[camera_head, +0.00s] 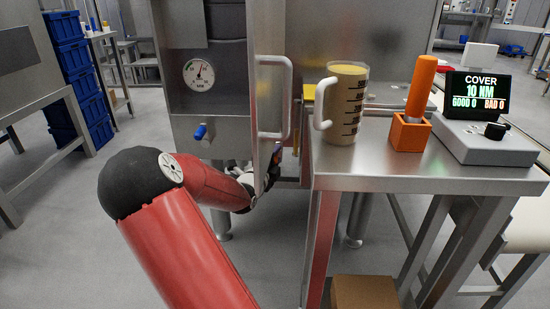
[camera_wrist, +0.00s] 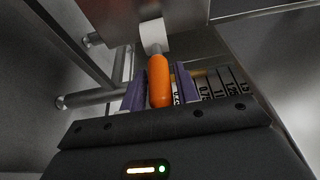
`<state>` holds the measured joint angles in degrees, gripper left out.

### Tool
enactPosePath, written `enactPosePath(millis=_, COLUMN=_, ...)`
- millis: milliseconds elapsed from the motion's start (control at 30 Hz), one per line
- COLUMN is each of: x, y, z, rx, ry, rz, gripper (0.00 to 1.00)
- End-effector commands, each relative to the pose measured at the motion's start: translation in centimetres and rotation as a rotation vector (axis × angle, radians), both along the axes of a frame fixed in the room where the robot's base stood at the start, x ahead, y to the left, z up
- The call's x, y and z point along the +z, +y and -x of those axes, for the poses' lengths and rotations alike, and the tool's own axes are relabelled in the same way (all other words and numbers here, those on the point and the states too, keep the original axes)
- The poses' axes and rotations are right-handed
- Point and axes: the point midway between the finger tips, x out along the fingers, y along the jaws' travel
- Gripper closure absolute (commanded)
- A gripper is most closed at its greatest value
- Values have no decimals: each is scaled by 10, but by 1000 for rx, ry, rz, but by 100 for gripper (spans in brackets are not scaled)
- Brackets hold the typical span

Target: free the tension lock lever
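The tension lock lever, with a rounded orange handle (camera_wrist: 159,82) on a pale metal shank (camera_wrist: 153,37), shows in the middle of the wrist view. My gripper (camera_wrist: 160,85) has its two purple fingers on either side of the handle. A small gap shows at the right of the handle, so the fingers look open around it rather than clamped. In the head view my gripper (camera_head: 277,156) is low beside the machine's door edge, mostly hidden behind the panel. The lever cannot be made out clearly there.
A dark-marked scale (camera_wrist: 222,88) lies just right of the fingers. The steel door with a gauge (camera_head: 199,75) and large handle (camera_head: 288,97) stands close to my arm. A steel table (camera_head: 430,176) at right carries a jug (camera_head: 346,100), an orange holder (camera_head: 409,133) and a display (camera_head: 477,95).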

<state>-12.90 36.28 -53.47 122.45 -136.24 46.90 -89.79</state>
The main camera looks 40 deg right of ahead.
Motion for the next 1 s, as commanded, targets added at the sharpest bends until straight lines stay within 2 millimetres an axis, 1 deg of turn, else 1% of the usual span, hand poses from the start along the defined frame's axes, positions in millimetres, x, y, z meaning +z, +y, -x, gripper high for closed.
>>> enactPosePath(millis=33, x=0, y=0, z=0, rx=0, ry=0, rz=0, gripper=63)
enactPosePath(millis=167, x=0, y=0, z=0, rx=0, ry=0, rz=0, gripper=46)
enactPosePath(millis=467, x=0, y=2, z=1, rx=0, ry=0, rz=0, gripper=45)
enactPosePath(millis=567, x=0, y=10, z=3, rx=1, ry=0, rz=-1, gripper=45)
enactPosePath(millis=1000, x=0, y=61, z=22, rx=2, ry=0, rz=-2, gripper=45)
